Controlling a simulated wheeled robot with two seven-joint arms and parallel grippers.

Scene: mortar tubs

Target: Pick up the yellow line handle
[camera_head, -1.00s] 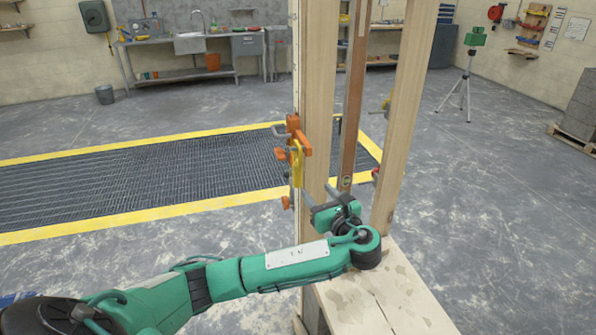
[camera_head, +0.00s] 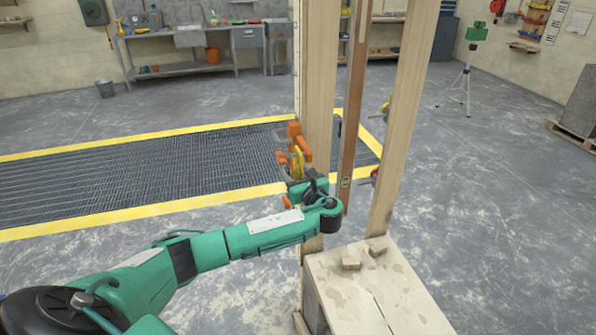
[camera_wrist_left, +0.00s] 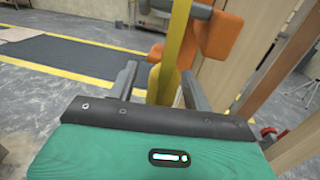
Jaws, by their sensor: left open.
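The yellow line handle (camera_head: 297,160) hangs upright by the left edge of a wooden post, with orange parts above and beside it. In the left wrist view the yellow handle (camera_wrist_left: 173,45) runs down from the top between the two grey fingers. My left gripper (camera_wrist_left: 159,72) is open, with one finger on each side of the handle. Whether a finger touches it I cannot tell. In the head view my left gripper (camera_head: 296,176) is at the handle's lower end, and its hand hides part of what is there. My right gripper is not in view.
The wooden post (camera_head: 319,90) stands right beside the handle. A brown level (camera_head: 349,130) and a second post (camera_head: 398,130) are further right. A wooden bench top (camera_head: 375,295) with small blocks lies below right. The floor grate (camera_head: 130,178) is to the left.

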